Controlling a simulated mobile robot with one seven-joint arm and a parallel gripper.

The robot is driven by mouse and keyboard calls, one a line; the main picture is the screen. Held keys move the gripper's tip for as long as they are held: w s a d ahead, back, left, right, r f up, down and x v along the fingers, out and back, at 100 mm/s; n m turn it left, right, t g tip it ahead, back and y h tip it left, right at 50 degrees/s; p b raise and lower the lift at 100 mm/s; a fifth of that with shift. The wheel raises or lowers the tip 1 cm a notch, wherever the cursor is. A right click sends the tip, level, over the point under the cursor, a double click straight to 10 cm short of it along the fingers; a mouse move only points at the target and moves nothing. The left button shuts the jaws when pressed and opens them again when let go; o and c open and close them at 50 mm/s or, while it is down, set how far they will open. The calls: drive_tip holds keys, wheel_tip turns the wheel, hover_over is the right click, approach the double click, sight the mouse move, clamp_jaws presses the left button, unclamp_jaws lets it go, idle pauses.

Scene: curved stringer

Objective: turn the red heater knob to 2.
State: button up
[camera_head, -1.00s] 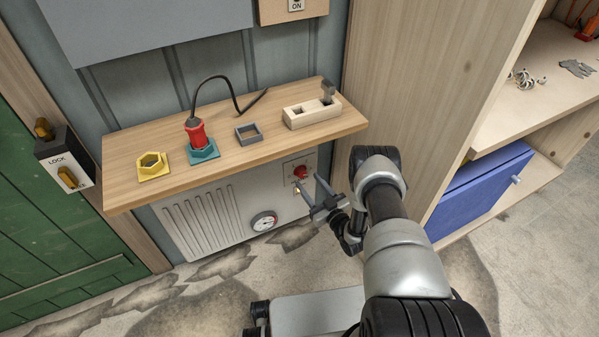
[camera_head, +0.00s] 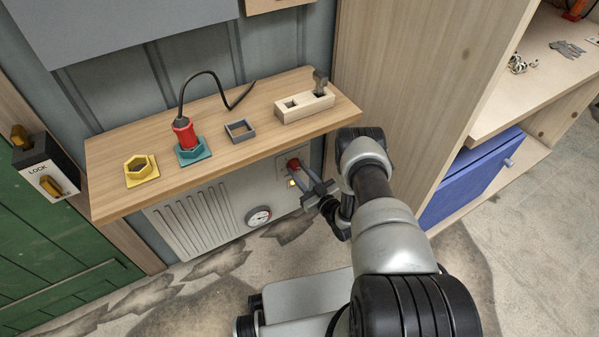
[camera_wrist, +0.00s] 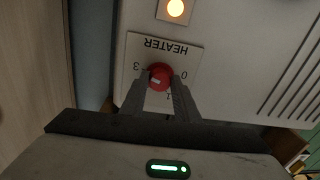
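The red heater knob (camera_wrist: 160,77) sits on a pale plate (camera_wrist: 188,50) that appears upside down in the wrist view, lettered HEATER. The 3 is left of the knob, the 0 right and the 1 below right; the 2 is hidden. A white mark on the knob points roughly left in that view. My gripper (camera_wrist: 161,84) has one finger on each side of the knob and appears closed on it. In the head view the knob (camera_head: 293,164) is under the shelf at the right, with my gripper (camera_head: 300,168) at it.
A lit lamp (camera_wrist: 175,8) sits beside the plate. The white heater (camera_head: 205,215) carries a round gauge (camera_head: 258,216). The wooden shelf (camera_head: 225,155) overhangs it, close above my gripper.

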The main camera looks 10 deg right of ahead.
drive_tip(key=shift+n, duration=0.3)
drive_tip(key=n, duration=0.6)
drive_tip(key=shift+w+r, duration=0.1)
drive_tip(key=n+h, duration=0.1)
drive_tip(key=n, duration=0.5)
drive_tip(key=shift+r+n, duration=0.1)
drive_tip(key=shift+n, duration=0.2)
idle(0.4)
drive_tip(key=o, duration=1)
drive_tip(key=shift+o, duration=0.2)
